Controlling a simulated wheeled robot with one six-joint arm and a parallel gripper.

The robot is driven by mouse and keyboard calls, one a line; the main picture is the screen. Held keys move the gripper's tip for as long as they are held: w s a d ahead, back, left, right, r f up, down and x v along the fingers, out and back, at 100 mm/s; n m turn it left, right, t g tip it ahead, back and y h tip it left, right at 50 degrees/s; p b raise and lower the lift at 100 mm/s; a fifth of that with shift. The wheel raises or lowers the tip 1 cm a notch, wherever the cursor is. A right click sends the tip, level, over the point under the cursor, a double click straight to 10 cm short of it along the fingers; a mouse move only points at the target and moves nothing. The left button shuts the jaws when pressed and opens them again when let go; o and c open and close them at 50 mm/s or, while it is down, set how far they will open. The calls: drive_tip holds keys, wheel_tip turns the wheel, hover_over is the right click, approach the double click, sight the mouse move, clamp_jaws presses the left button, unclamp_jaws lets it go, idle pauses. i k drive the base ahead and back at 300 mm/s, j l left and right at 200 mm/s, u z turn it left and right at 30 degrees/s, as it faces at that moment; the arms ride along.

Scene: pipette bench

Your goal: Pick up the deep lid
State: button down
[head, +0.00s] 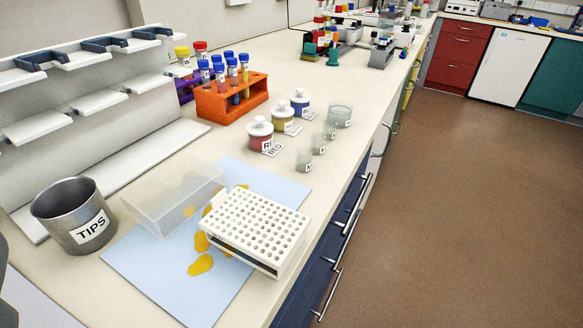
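The deep lid (172,201) looks to be the clear, frosted box-shaped cover on the pale blue mat (150,268). It sits tilted, beside and close to the white tip rack (262,224); I cannot tell whether they touch. The rack has a grid of round holes on top and stands at the mat's right side. Yellow patches show on the mat, around the rack and partly through the lid. My gripper is not in view.
A metal TIPS bin (72,222) stands left of the lid. Behind are an orange tube rack (222,108), lidded jars (260,138) and small beakers (304,160). A white wall rack (62,115) is at left. The bench's front edge runs along the right.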

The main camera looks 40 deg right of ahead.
sight(163, 200)
drive_tip(key=k+l+z, duration=0.2)
drive_tip(key=k, duration=0.4)
drive_tip(key=j+u, duration=0.1)
drive_tip(key=u, duration=1.65)
drive_tip(key=l+z, duration=0.4)
drive_tip(key=l, duration=0.15)
drive_tip(key=i+l+z, duration=0.15)
drive_tip(key=l+z, duration=0.3)
